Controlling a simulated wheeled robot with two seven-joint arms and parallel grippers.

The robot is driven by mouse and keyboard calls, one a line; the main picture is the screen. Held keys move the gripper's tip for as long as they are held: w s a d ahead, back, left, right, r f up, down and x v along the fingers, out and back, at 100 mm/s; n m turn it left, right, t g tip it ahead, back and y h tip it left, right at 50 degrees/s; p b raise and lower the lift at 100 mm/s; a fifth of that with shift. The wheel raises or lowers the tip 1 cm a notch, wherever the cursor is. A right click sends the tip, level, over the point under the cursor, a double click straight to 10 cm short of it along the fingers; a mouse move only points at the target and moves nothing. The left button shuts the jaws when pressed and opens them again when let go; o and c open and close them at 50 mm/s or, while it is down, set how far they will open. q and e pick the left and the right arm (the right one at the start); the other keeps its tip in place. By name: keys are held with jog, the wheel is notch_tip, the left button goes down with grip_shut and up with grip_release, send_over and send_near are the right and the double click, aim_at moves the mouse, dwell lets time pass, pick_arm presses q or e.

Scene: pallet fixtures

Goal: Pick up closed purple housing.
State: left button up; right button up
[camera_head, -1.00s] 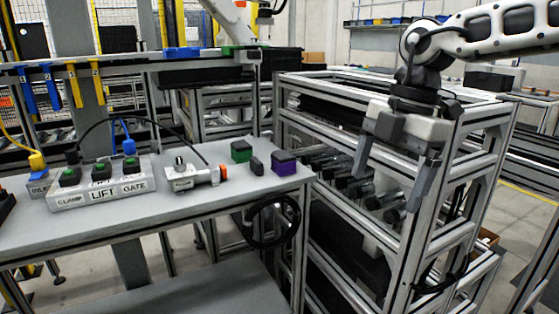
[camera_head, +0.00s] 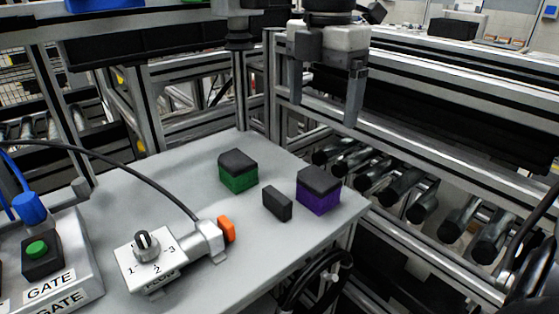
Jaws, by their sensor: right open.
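The purple housing (camera_head: 318,197) stands upright near the right corner of the grey table, with a black lid on top, so it looks closed. My right gripper (camera_head: 323,111) hangs above and behind it, fingers pointing down, open and empty. It is apart from the housing. My left gripper is not in view.
A green housing with a black lid (camera_head: 238,176) and a small black block (camera_head: 277,203) stand left of the purple one. A selector switch box (camera_head: 152,262) and a GATE button box (camera_head: 45,270) are further left. Rollers (camera_head: 405,195) lie beyond the table edge.

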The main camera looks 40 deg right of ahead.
send_over(317, 177)
notch_tip(317, 177, down, 5)
jog(key=shift+f, duration=0.15)
notch_tip(317, 177, down, 4)
jog(key=shift+w+f, duration=0.1)
jog(key=shift+f, duration=0.95)
notch_tip(317, 177, down, 4)
jog(key=shift+r, duration=0.15)
jog(key=shift+f, duration=0.35)
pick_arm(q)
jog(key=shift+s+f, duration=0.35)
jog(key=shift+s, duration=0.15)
pick_arm(e)
jog(key=c, duration=1.1)
